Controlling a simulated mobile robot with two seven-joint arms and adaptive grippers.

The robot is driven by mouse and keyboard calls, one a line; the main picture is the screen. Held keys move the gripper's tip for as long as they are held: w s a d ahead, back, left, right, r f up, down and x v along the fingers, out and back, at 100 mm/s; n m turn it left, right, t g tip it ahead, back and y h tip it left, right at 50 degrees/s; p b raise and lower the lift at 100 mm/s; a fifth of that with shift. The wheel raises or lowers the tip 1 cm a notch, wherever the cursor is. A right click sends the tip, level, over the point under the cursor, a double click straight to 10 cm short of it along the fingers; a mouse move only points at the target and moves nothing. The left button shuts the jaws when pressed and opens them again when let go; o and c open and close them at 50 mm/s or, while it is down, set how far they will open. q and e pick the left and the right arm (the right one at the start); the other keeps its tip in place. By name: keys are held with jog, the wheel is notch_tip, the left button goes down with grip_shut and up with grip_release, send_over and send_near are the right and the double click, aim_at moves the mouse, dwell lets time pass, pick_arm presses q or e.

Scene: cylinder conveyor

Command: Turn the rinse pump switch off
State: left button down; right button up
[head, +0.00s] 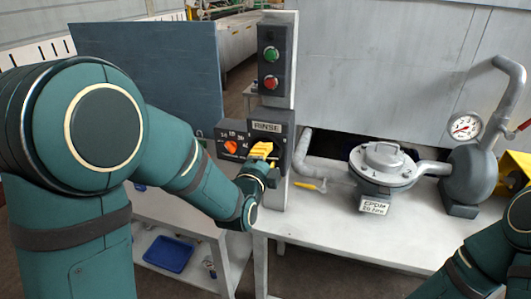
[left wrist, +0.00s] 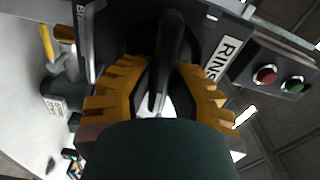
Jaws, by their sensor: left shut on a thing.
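The rinse pump switch is a dark rotary handle (left wrist: 168,60) on a black box labelled RINSE (head: 285,124), mounted on a post. My left gripper (head: 262,150), with yellow fingers, is at the front of this box. In the left wrist view the left gripper (left wrist: 157,80) has one finger on each side of the handle and is shut on it. In the head view the gripper hides the handle. My right arm shows at the right edge, but its gripper is out of view.
Above the box are a green button (head: 271,54) and a red button (head: 271,83). An orange knob (head: 231,147) sits on a panel to the left. A grey filter housing (head: 384,163), a pressure gauge (head: 464,127) and a yellow-handled tool (head: 308,186) are on the bench (head: 330,230).

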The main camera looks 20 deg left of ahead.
pick_arm(q)
jog(key=shift+w+r+m, duration=0.1)
jog(key=shift+m, duration=0.6)
jog(key=c, duration=0.9)
grip_release()
